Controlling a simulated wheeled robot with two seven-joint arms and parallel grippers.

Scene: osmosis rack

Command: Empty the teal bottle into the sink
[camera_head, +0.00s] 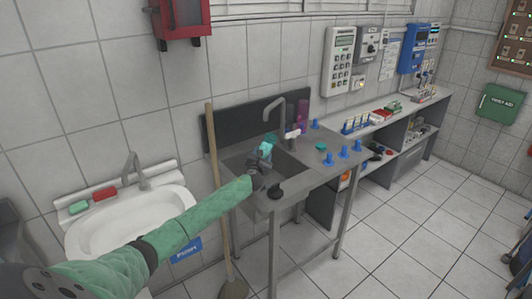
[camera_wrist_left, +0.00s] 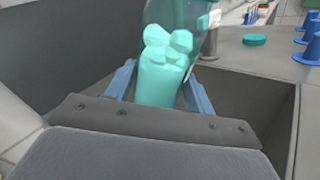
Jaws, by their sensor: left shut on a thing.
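The teal bottle (camera_head: 267,148) is held by my left gripper (camera_head: 262,163) over the steel sink basin (camera_head: 290,172). In the left wrist view the translucent teal bottle (camera_wrist_left: 180,14) shows between the two blue fingers (camera_wrist_left: 160,90), with solid teal lumps at its near part. I cannot tell its exact tilt or whether the lumps are inside it. The dark basin (camera_wrist_left: 250,105) lies below and around the gripper. A teal round cap (camera_head: 321,147) lies on the counter right of the basin and also shows in the left wrist view (camera_wrist_left: 255,39). My right gripper is out of view.
A grey faucet (camera_head: 275,105) arches behind the basin. A purple bottle (camera_head: 303,116) and several blue funnel-like pieces (camera_head: 329,159) stand on the counter. A white washbasin (camera_head: 130,225) is at the left, and a wooden pole (camera_head: 213,170) leans beside the sink.

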